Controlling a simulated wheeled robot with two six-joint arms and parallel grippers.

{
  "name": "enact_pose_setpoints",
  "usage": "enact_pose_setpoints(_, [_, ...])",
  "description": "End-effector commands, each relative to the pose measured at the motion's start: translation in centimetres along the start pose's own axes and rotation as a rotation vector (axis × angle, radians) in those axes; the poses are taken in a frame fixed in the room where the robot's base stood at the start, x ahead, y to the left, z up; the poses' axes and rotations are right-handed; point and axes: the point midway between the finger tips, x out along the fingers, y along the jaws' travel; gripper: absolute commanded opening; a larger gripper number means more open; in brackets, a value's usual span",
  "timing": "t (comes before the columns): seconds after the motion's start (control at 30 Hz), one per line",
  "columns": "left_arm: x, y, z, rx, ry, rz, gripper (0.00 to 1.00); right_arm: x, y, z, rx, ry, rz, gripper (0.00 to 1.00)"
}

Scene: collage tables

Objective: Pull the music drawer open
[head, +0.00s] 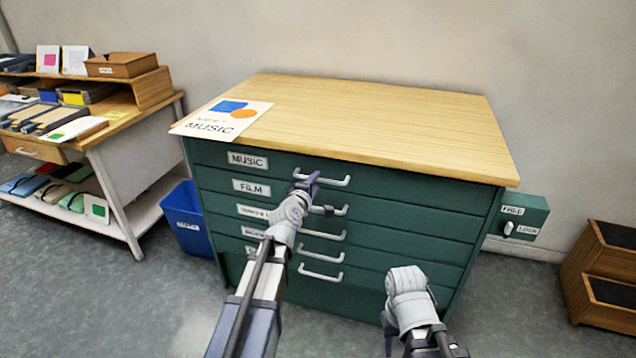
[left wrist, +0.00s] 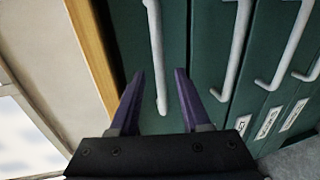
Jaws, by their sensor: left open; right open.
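The music drawer (head: 285,172) is the top drawer of a green cabinet. Its label reads MUSIC, and it looks flush with the drawers below. Its white bar handle (head: 338,182) shows in the head view and, in the left wrist view, as a long bar (left wrist: 158,60) that runs down between my fingers. My left gripper (head: 308,180) is open at the handle, a finger on either side of it in the picture; I cannot tell whether they touch it. My right gripper (head: 388,325) is low in front of the cabinet, its fingers mostly hidden behind its own wrist.
A MUSIC sheet (head: 225,117) lies on the cabinet's wooden top (head: 380,115). Lower drawers have similar handles. A FREE/LOCK box (head: 525,217) is at the cabinet's right side. A blue bin (head: 184,218) stands at its left, a shelf unit (head: 135,175) further left, and brown steps (head: 600,270) at right.

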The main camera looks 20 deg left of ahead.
Motion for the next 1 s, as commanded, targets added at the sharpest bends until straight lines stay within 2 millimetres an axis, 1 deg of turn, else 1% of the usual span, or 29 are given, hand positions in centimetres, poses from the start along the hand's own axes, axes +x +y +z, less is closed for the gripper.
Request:
enact_pose_setpoints(0.03, [1.3, -0.1, 0.0, 0.001, 0.000, 0.000, 0.47, 0.4, 0.0, 0.0, 0.000, 0.000, 0.000, 0.47])
enact_pose_setpoints(0.1, [2.3, -0.1, 0.0, 0.001, 0.000, 0.000, 0.47, 0.6, -0.1, 0.0, 0.000, 0.000, 0.000, 0.47])
enact_pose_setpoints(0.2, [3.2, -0.1, 0.0, 0.001, 0.000, 0.000, 0.47, 0.7, -0.1, 0.0, 0.000, 0.000, 0.000, 0.47])
enact_pose_setpoints(0.47, [3.3, 0.0, 0.0, 0.001, 0.000, 0.000, 0.47, 0.7, -0.1, 0.0, 0.000, 0.000, 0.000, 0.47])
enact_pose_setpoints(0.5, [3.3, 0.0, 0.0, 0.001, 0.000, 0.000, 0.46, 0.7, -0.1, 0.0, 0.000, 0.000, 0.000, 0.47])
enact_pose_setpoints(0.9, [3.3, 0.0, 0.0, 0.001, 0.000, 0.000, 0.01, 0.7, -0.1, 0.0, 0.000, 0.000, 0.000, 0.47])
enact_pose_setpoints(1.0, [3.3, 0.0, 0.0, 0.001, 0.000, 0.000, 0.00, 0.7, -0.1, 0.0, 0.000, 0.000, 0.000, 0.47])
